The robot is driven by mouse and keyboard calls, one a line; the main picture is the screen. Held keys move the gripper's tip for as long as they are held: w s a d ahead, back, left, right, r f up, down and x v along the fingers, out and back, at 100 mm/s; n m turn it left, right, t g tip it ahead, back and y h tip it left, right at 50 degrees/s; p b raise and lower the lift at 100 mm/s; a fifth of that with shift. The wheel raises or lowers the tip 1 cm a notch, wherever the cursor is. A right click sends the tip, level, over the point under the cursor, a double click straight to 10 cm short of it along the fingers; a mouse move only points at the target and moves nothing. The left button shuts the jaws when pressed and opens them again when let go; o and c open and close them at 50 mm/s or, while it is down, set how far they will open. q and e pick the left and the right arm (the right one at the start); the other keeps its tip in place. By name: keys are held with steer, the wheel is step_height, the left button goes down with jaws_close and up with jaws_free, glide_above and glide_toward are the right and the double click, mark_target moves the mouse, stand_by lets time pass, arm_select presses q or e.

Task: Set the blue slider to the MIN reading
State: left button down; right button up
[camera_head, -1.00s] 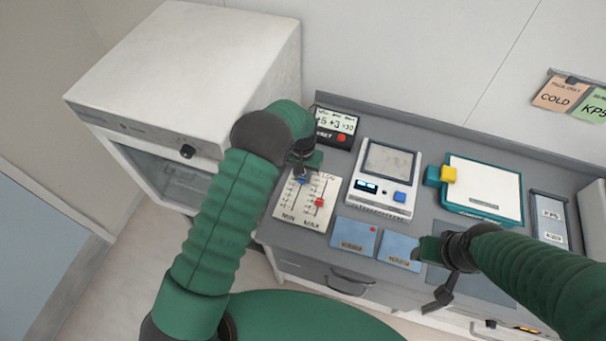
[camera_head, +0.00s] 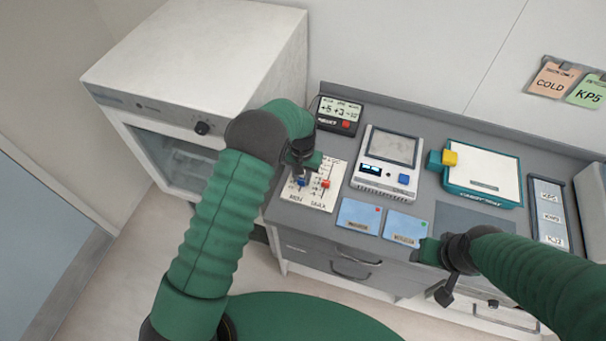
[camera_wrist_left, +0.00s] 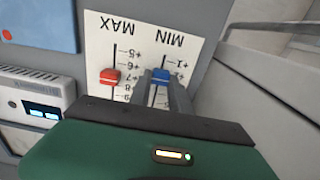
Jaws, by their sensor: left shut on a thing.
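The white slider panel (camera_head: 327,198) lies on the counter with a blue slider (camera_head: 302,182) on its left track and a red slider (camera_head: 326,184) on its right track. In the left wrist view the panel appears upside down. There the blue slider (camera_wrist_left: 160,77) is on the track marked MIN and the red slider (camera_wrist_left: 110,77) on the one marked MAX. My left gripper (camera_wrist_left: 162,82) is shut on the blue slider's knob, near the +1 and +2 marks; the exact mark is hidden. My right gripper (camera_head: 437,268) hangs over the counter's front edge; its jaw opening is unclear.
A small black display (camera_head: 338,115) behind the panel shows +5, +3 and a less legible third figure. A white device (camera_head: 385,165), blue cards (camera_head: 358,215) and a teal-edged board (camera_head: 485,178) stand to the right. A white cabinet (camera_head: 200,60) is at left.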

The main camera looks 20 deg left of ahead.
arm_select(q)
steer(key=shift+w+a+r, duration=0.1)
steer(key=shift+w+r, duration=0.2)
steer(key=shift+w, duration=0.1)
steer(key=c, duration=1.5)
jaws_free()
steer(key=shift+w+f, duration=0.5)
steer(key=shift+w, duration=0.15)
steer(key=shift+o, duration=1.1)
steer(key=shift+w+f, duration=0.1)
steer(key=shift+w, duration=0.05)
steer(key=shift+o, duration=0.4)
steer(key=shift+s+d+r, duration=0.25)
steer(key=shift+s, duration=0.05)
steer(key=shift+s+a+r, duration=0.1)
steer(key=shift+s, duration=0.2)
steer(key=shift+w+r, duration=0.1)
steer(key=shift+r, duration=0.2)
step_height(320, 180, up, 16)
steer(key=b, duration=0.2)
steer(key=shift+b, duration=0.4)
arm_select(e)
steer(key=x, duration=0.3)
steer(key=shift+w, duration=0.4)
